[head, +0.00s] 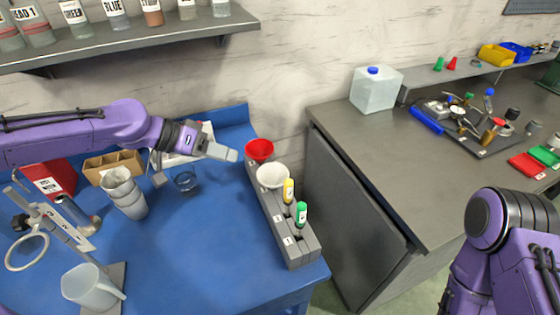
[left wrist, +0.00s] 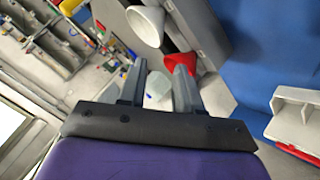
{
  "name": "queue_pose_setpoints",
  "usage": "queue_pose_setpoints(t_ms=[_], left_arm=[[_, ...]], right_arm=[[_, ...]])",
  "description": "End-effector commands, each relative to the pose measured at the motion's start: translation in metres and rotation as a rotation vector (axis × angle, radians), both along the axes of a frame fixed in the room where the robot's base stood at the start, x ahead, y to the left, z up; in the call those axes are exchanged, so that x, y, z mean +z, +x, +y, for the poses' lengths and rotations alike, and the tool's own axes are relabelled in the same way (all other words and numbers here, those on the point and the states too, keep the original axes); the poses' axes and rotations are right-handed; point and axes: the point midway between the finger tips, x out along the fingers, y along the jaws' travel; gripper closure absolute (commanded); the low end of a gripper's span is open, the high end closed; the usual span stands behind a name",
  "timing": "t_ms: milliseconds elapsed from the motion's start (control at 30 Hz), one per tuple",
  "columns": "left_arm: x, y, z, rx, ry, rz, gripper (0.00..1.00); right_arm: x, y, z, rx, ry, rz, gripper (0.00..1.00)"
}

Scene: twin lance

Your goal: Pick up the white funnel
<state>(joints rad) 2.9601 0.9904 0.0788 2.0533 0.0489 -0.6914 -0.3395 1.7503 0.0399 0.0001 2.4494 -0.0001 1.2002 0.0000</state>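The white funnel (head: 272,176) sits in a grey numbered rack (head: 297,251) on the blue bench, just in front of a red funnel (head: 259,149). My left gripper (head: 229,155) is up and left of both funnels, pointing right towards the red one. In the left wrist view my left gripper (left wrist: 160,72) has its fingers apart with nothing held. There the white funnel (left wrist: 146,25) is beyond the fingertips, and the red funnel (left wrist: 180,62) is partly hidden behind one finger. My right arm shows at lower right, but its gripper is out of view.
A yellow-capped (head: 288,190) and a green-capped item (head: 301,212) stand in the rack in front of the white funnel. The blue bench's middle front is clear.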

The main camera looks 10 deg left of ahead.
Motion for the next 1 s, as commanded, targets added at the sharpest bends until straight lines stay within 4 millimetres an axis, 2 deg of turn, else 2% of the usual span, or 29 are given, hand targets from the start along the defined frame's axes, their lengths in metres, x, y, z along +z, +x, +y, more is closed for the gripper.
queue_pose_setpoints(t_ms=[167,433,700,967,1000], left_arm=[[-0.02,0.009,-0.019,-0.003,0.004,0.005,0.66],[-0.037,0.024,-0.045,-0.007,0.004,0.004,0.66],[-0.063,0.04,-0.072,-0.007,0.004,0.003,0.66],[-0.065,0.042,-0.075,-0.005,0.004,-0.001,0.66],[-0.065,0.042,-0.075,-0.005,0.004,-0.001,0.79]], right_arm=[[-0.009,-0.001,0.0,0.0,0.0,0.001,0.53],[-0.005,-0.001,0.0,0.0,0.0,0.001,0.53],[-0.001,0.0,0.0,0.0,0.001,0.001,0.53],[-0.001,0.0,0.0,0.0,0.0,0.001,0.53],[-0.001,0.0,0.0,0.0,0.0,0.001,0.53]])
